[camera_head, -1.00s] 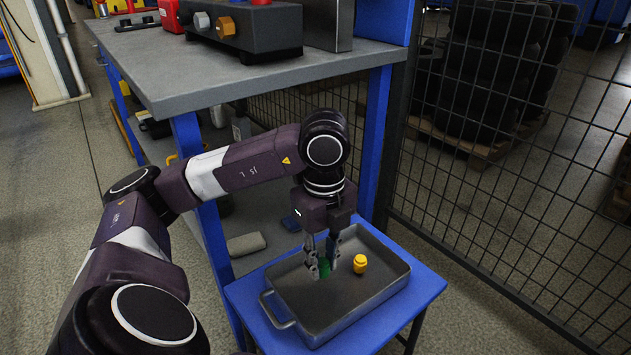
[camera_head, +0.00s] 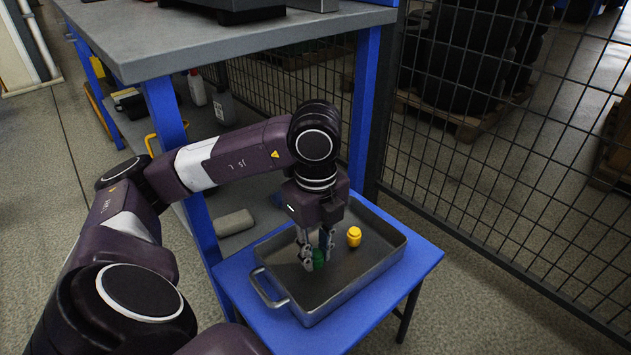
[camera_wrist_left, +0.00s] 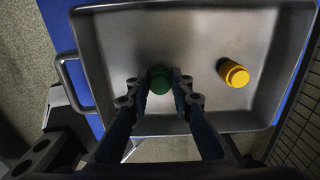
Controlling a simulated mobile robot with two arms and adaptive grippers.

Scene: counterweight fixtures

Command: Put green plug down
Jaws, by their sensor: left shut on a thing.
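The green plug (camera_head: 319,257) is between the fingers of my left gripper (camera_head: 316,258), low inside a grey metal tray (camera_head: 375,274). The fingers are shut on it. I cannot tell whether the plug touches the tray floor. The tray lies on a small blue table (camera_head: 424,258). My right gripper is not in view.
A yellow plug (camera_head: 354,236) stands in the tray to the right of my gripper; the wrist view shows it too (camera_wrist_left: 233,72). A grey workbench (camera_head: 220,35) with blue legs is behind. A black mesh fence (camera_head: 500,190) runs along the right.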

